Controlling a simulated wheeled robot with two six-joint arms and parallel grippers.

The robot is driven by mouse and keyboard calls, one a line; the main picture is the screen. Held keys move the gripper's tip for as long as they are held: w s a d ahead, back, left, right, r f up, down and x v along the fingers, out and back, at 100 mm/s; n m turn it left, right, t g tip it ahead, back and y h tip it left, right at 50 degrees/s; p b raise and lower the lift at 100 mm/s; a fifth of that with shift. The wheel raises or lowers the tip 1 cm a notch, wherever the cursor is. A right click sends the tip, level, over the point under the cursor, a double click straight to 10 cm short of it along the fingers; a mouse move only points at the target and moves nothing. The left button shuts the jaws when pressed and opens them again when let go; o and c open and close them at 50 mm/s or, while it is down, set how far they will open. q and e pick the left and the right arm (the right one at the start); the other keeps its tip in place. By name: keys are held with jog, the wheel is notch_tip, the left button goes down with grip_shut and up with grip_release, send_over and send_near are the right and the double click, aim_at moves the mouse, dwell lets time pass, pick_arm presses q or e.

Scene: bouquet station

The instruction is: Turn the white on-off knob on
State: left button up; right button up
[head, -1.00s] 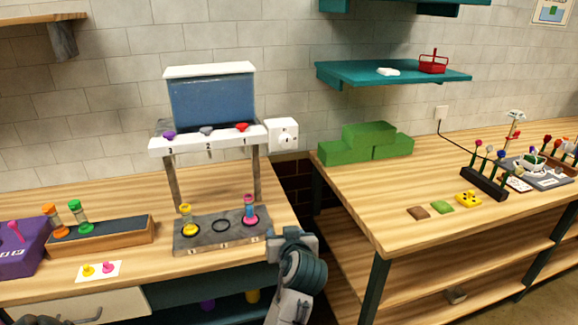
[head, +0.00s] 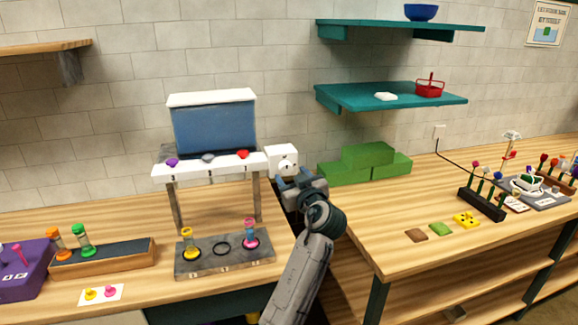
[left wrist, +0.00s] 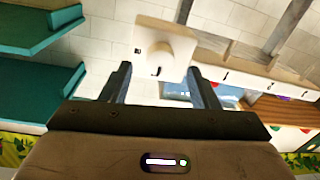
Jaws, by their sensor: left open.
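The white on-off knob (head: 285,163) sits on the front of a white box (head: 272,152) at the right end of the dispenser stand. In the left wrist view the knob (left wrist: 158,50) shows ahead, just beyond and between my fingertips. My left gripper (head: 293,178) is open and empty, just below and in front of the knob in the head view. The open fingers also show in the left wrist view (left wrist: 158,78). They look apart from the knob, with a small gap. My right gripper is not in view.
The dispenser (head: 212,125) with a blue tank and coloured knobs stands left of the box. Below it a grey tray (head: 222,262) holds a yellow and a pink vial. Green blocks (head: 365,165) sit on the right table. A teal shelf (head: 390,97) hangs above.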

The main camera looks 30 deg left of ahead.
aim_at(286, 168)
pick_arm(q)
jog(key=shift+p+x, duration=0.4)
jog(key=shift+x, duration=1.05)
jog(key=shift+c, duration=0.4)
jog(key=c, duration=0.9)
